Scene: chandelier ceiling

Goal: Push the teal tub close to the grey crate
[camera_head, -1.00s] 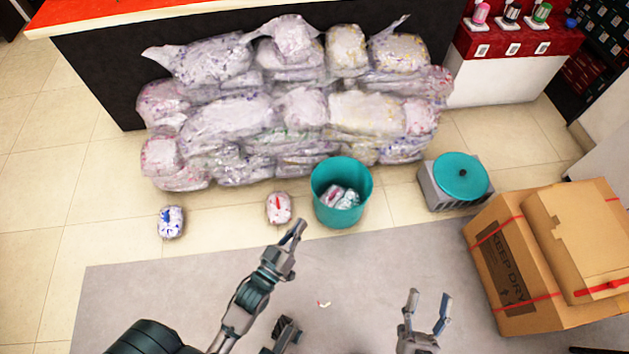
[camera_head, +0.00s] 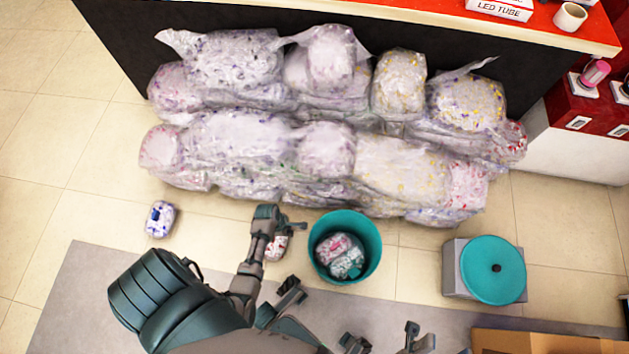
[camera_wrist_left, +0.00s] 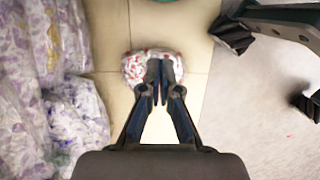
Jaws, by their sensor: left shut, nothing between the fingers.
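The teal tub (camera_head: 345,222) stands upright on the tiled floor in the head view, with a few small wrapped packs inside. The grey crate (camera_head: 453,278) stands to its right, across a clear gap, with a round teal lid (camera_head: 492,262) on top. My right gripper (camera_head: 419,334) is at the bottom edge, fingers apart, partly cut off.
Large clear bags (camera_head: 300,150) are piled behind the tub against the counter. A blue-and-white pack (camera_head: 160,218) lies at the left. A cardboard box (camera_head: 545,342) is at the bottom right. The floor between tub and crate is free.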

